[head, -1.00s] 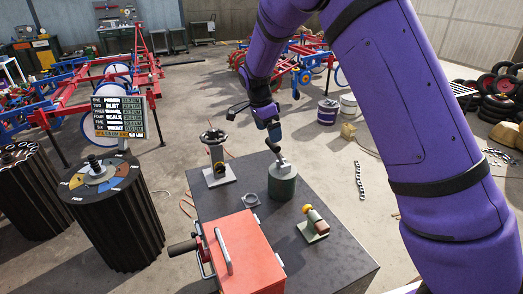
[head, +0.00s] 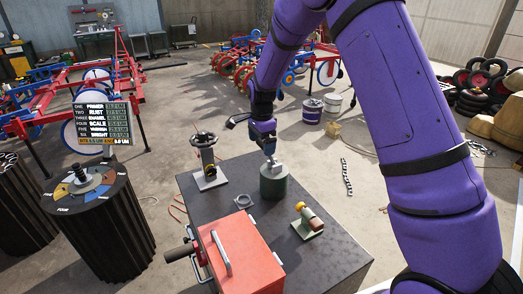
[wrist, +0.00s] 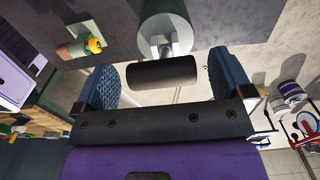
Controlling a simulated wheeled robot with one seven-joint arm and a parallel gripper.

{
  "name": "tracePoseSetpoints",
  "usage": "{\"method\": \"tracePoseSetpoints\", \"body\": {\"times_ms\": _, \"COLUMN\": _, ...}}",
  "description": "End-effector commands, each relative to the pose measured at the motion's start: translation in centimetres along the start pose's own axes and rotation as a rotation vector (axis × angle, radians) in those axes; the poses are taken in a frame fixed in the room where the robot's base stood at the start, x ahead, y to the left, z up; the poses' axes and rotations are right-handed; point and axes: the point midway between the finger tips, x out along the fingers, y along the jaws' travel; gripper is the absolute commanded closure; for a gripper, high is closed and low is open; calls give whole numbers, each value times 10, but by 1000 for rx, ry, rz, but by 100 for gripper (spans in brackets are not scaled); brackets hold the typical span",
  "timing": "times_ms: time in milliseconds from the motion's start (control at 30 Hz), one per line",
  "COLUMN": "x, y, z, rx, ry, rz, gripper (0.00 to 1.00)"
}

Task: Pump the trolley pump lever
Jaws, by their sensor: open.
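The pump is a dark green cylinder (head: 273,184) standing on the dark trolley top (head: 335,262). Its lever (head: 273,162) is a short pale metal arm at the top; the dark grip is hidden behind my gripper in the head view. In the wrist view the lever's black cylindrical grip (wrist: 150,73) lies crosswise between my blue fingers, with the green cylinder (wrist: 165,18) behind it. My gripper (head: 269,150) is open just above the pump, and both fingers (wrist: 163,84) stand apart from the grip's ends.
A red box (head: 245,262) with a metal handle sits at the trolley's front. A valve-like stand (head: 208,165), a loose ring (head: 243,200) and a small part with a yellow knob (head: 308,220) are close to the pump. A black drum (head: 100,225) stands left.

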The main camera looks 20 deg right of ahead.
Motion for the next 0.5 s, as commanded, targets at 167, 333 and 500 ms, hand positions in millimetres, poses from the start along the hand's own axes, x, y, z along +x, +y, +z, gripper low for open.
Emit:
{"method": "tracePoseSetpoints", "body": {"times_ms": 167, "x": 22, "y": 0, "z": -1, "rx": 1, "ry": 1, "rz": 0, "gripper": 2}}
{"method": "tracePoseSetpoints", "body": {"times_ms": 333, "x": 31, "y": 0, "z": 0, "rx": 0, "ry": 0, "rz": 0, "gripper": 2}}
{"method": "tracePoseSetpoints", "body": {"times_ms": 500, "x": 32, "y": 0, "z": 0, "rx": 0, "ry": 0, "rz": -1, "gripper": 2}}
